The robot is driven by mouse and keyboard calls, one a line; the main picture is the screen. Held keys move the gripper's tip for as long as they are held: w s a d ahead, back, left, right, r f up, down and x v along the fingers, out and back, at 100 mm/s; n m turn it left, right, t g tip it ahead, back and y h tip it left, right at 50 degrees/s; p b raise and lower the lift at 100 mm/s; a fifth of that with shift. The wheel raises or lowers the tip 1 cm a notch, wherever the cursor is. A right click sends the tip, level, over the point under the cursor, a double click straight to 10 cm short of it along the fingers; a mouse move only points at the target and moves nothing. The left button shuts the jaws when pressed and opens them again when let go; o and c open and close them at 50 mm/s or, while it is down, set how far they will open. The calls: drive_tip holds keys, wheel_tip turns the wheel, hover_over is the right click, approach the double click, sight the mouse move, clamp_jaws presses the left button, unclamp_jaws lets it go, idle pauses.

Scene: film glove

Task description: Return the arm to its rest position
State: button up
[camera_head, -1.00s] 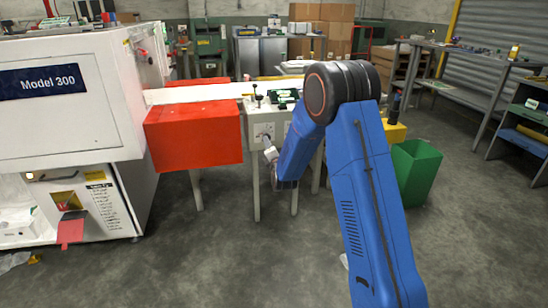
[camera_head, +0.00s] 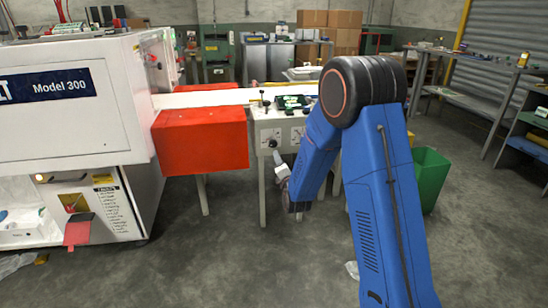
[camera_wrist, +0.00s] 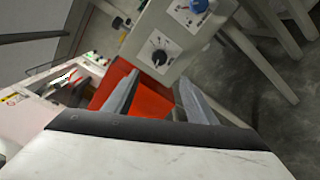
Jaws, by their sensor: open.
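My blue arm (camera_head: 385,190) rises from the lower right of the head view, bends at a dark elbow joint and reaches down and forward. My gripper (camera_wrist: 160,78) is open in the wrist view, its two grey fingers apart with nothing between them. Beyond the fingers are a red box (camera_wrist: 128,88) and a pale control panel (camera_wrist: 172,35) with dials. In the head view the gripper end is small and partly hidden behind my forearm, in front of the panel stand (camera_head: 280,128).
A white machine marked Model 300 (camera_head: 75,125) stands at left, with the red box (camera_head: 200,140) beside it. A green bin (camera_head: 430,178) stands right of my arm. Shelves (camera_head: 465,95) line the right side. Open concrete floor (camera_head: 220,265) lies in front.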

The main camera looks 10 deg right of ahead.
drive_tip(key=s+d+r+m+g, duration=0.25)
drive_tip(key=s+r+m, duration=0.35)
drive_tip(key=s, duration=0.4)
drive_tip(key=s+d+r+m+g, duration=0.1)
drive_tip(key=s+r+m+g, duration=0.4)
drive_tip(key=s, duration=0.6)
drive_tip(key=s+d+m+g, duration=0.2)
drive_tip(key=s+m, duration=0.4)
drive_tip(key=s, duration=1.1)
drive_tip(key=s+d+m+g, duration=0.1)
drive_tip(key=s+m+g, duration=0.2)
drive_tip(key=s, duration=1.5)
drive_tip(key=m, duration=0.3)
drive_tip(key=shift+d+f+m+g, duration=0.3)
drive_tip(key=shift+d+g, duration=0.05)
drive_tip(key=shift+d, duration=0.05)
drive_tip(key=shift+w, duration=0.1)
